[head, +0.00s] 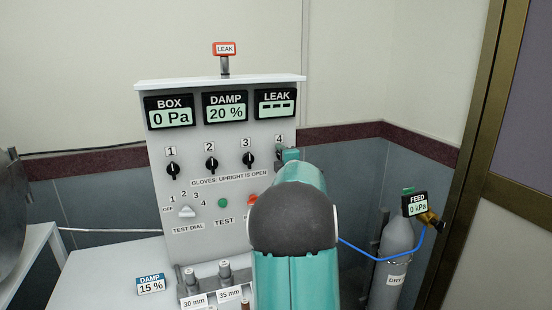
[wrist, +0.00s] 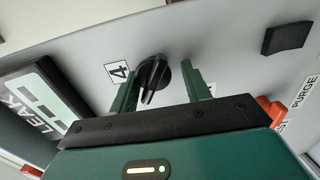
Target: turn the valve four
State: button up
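Valve four is a black round knob (wrist: 153,75) with a white-marked ridge, beside its "4" label (wrist: 118,72) in the wrist view. The ridge runs top to bottom there, roughly crosswise to the direction of the label. My gripper (wrist: 161,82) is open, with one green finger on each side of the knob. A gap shows between the right finger and the knob; I cannot tell whether the left finger touches it. In the head view my gripper (head: 288,155) is at the panel below the "4" label (head: 280,139), and my arm hides the knob.
Knobs one (head: 173,170), two (head: 212,163) and three (head: 247,159) stand in a row to the left. Displays read BOX 0 Pa, DAMP (head: 226,107) 20 % and LEAK (head: 277,103) dashes. A red button (head: 252,199) sits close to my arm. A gas cylinder (head: 394,265) stands right.

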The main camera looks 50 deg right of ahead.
jog(key=shift+a+r, duration=0.2)
jog(key=shift+a, duration=0.2)
jog(key=shift+w+a, duration=0.15)
jog(key=shift+w, duration=0.05)
jog(key=shift+s+a+r, duration=0.1)
jog(key=shift+s, duration=0.2)
jog(key=v, duration=1.3)
jog(key=shift+s, duration=0.15)
jog(key=shift+o, duration=1)
jog(key=w+d+m, duration=0.3)
jog(key=m, duration=0.2)
jog(key=w+d+m, duration=0.2)
jog(key=w+m, duration=0.2)
jog(key=m, duration=0.1)
jog(key=w+d+m, duration=0.3)
jog(key=m, duration=0.2)
jog(key=shift+w+d+m, duration=0.3)
jog(key=shift+w, duration=0.05)
